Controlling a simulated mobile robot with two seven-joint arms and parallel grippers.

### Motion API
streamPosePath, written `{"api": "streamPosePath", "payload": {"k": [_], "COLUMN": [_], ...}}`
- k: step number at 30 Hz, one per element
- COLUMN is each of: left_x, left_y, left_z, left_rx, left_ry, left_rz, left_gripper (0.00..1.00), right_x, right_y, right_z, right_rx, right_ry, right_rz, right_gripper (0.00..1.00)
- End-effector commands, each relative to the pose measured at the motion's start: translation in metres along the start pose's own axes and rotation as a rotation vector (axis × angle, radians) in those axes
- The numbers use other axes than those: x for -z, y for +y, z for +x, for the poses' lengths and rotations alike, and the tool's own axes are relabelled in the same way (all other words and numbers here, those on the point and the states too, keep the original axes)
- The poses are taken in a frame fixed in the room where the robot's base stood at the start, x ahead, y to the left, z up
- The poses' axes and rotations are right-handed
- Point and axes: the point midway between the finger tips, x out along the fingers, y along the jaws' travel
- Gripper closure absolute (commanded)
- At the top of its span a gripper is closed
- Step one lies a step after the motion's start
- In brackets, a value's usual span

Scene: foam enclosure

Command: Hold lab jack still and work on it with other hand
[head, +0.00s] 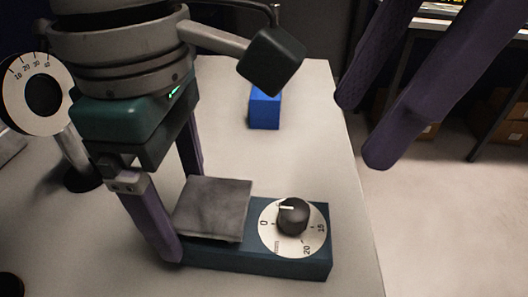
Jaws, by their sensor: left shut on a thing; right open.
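The lab jack (260,262) is a dark blue base on the pale table, with a grey square plate (212,208) over its left part. A white dial (272,246) with a black knob (293,217) sits on its right part. The knob's white mark points left, near the 0. My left gripper (183,215) has its purple fingers on the near and far sides of the jack's left end and is shut on it. The far fingertip is hidden behind the plate. My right gripper (362,130) is open and empty, up and right of the jack, beyond the table's right edge in the picture.
A blue block (265,108) stands on the table behind the jack. A round white gauge (35,95) on a stand is at the left. A dark cube-shaped part (271,61) hangs above the block. The table (315,150) is clear between block and right edge.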

Motion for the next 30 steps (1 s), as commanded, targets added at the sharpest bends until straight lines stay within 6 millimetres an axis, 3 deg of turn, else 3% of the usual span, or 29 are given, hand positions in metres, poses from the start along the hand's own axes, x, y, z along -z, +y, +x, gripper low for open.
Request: {"api": "streamPosePath", "payload": {"k": [9,14,17,30], "left_x": [0.000,0.000,0.000,-0.001], "left_y": [0.000,0.000,0.000,0.000], "left_z": [-0.001,-0.001,-0.001,-0.001], "left_rx": [-0.001,-0.001,-0.001,-0.001], "left_ry": [-0.001,-0.002,-0.002,-0.002], "left_rz": [0.001,0.001,0.001,0.001], "left_gripper": [1.00,1.00,1.00,1.00], "right_x": [-0.001,-0.002,-0.002,-0.003], "right_y": [-0.018,-0.018,-0.016,-0.003], "right_z": [-0.017,-0.016,-0.004,0.080], "right_rx": [-0.115,-0.146,-0.151,-0.149], "right_ry": [-0.022,-0.040,-0.041,-0.042], "right_rz": [-0.332,-0.418,-0.427,-0.424], "right_gripper": [0.37,0.37,0.37,0.37]}}
